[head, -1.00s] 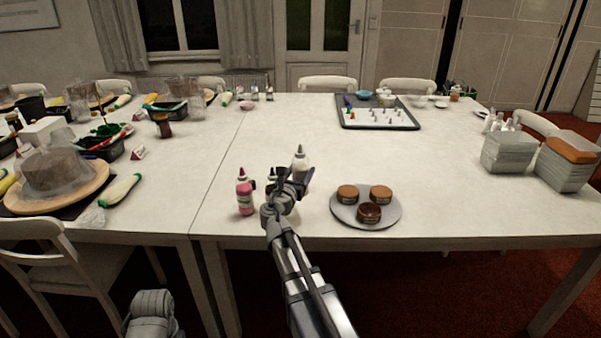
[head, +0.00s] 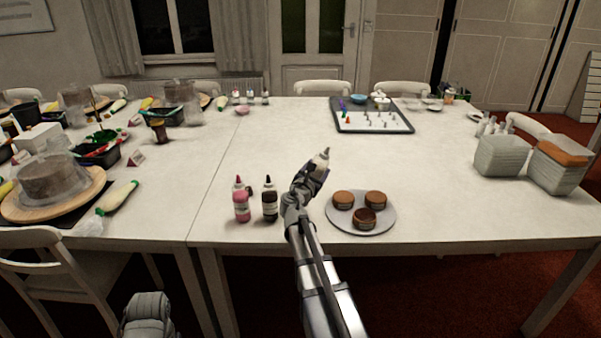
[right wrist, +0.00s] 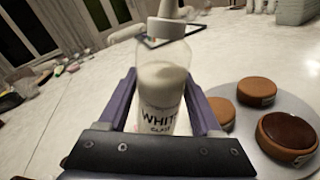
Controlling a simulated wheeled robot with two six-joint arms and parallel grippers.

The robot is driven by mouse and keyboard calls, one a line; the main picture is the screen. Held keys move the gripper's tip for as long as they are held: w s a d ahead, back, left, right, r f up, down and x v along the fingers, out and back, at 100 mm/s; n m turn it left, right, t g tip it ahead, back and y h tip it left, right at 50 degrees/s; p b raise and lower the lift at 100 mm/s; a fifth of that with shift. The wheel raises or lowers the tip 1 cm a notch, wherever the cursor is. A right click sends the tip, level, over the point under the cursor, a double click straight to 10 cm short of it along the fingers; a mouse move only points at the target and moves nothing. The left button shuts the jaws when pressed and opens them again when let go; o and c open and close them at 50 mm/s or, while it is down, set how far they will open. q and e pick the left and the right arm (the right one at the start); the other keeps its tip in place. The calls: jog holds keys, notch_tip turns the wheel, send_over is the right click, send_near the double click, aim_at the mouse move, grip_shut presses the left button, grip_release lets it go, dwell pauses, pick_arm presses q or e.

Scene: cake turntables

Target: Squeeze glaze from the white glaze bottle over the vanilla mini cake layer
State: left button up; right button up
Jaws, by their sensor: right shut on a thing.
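The white glaze bottle (head: 323,158) is held in my right gripper (head: 312,174), tilted to the right with its nozzle upward. In the right wrist view, the fingers stand on both sides of the bottle (right wrist: 162,92), whose label reads "WHIT". Three mini cakes sit on a round grey plate (head: 337,220) to the right of the gripper: a left one (head: 344,200), a right one (head: 375,198) and a front one (head: 364,218) with a dark glossy top. The first two have light brown tops. I cannot tell which is vanilla. The bottle is beside the plate, not over a cake.
A pink bottle (head: 241,203) and a dark brown bottle (head: 269,203) stand left of my right arm. A tray with small pieces (head: 372,128) lies farther back. Stacked containers (head: 502,156) stand at the right. The table's middle is clear.

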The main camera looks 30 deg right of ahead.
jog(key=s+d+m+p, duration=0.1)
jog(key=d+m, duration=0.8)
jog(key=m, duration=0.3)
jog(key=s+d+r+m+p, duration=0.1)
jog(key=s+d+m, duration=0.1)
jog(key=d+m, duration=0.7)
jog(key=m, duration=0.4)
jog(key=shift+s+r, duration=0.2)
jog(key=shift+s, duration=0.05)
jog(key=shift+f, duration=0.15)
notch_tip(320, 180, down, 5)
jog(key=b, duration=0.5)
